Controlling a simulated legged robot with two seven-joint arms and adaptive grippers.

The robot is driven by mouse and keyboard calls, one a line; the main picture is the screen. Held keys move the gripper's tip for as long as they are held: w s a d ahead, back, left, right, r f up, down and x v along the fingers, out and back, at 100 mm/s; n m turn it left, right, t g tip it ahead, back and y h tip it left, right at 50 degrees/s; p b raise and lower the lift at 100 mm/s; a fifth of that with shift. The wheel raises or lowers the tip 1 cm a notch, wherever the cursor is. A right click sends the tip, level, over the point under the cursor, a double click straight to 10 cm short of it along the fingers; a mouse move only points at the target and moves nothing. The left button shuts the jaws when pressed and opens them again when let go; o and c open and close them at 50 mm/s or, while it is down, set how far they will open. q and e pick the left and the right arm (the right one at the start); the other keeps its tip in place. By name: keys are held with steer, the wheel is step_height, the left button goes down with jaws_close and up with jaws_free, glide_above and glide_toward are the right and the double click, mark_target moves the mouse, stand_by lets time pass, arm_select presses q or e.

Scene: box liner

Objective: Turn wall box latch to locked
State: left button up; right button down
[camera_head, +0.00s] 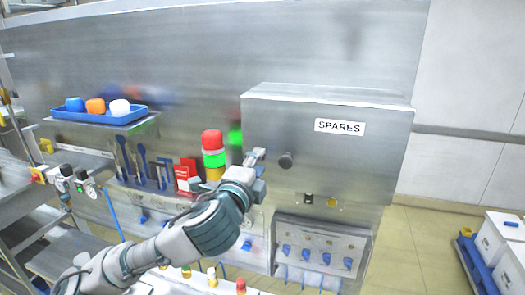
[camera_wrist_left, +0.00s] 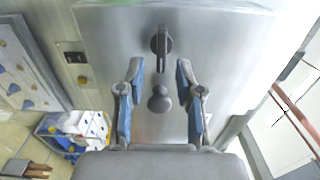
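The wall box (camera_head: 350,165) is a grey metal cabinet with a SPARES label. On its front a dark round knob (camera_head: 286,160) stands out just right of my left gripper (camera_head: 258,160). In the left wrist view, a dark latch lever on a round base (camera_wrist_left: 161,42) points down toward the knob (camera_wrist_left: 159,100); I cannot tell whether they are joined. My left gripper (camera_wrist_left: 158,75) is open, with the knob between its blue-padded fingers and a gap on each side. In the head view the lever's base is hidden by my gripper. My right gripper is not in view.
A red-green-amber signal light (camera_head: 213,150) stands close left of the box, by my left wrist. A blue tray (camera_head: 100,113) with coloured items sits on a shelf at left. Open floor (camera_head: 425,240) lies at right.

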arm_select(q)
steer(key=w+a, duration=0.2)
steer(key=shift+w+p, duration=0.3)
steer(key=shift+w, duration=0.05)
steer(key=shift+d, duration=0.35)
steer(key=shift+c, duration=1)
steer(key=shift+d, duration=0.4)
steer(key=c, duration=0.4)
steer(key=shift+s+d, duration=0.1)
steer(key=shift+d, duration=0.05)
jaws_close()
steer(key=shift+f, duration=0.1)
steer(key=shift+a, duration=0.2)
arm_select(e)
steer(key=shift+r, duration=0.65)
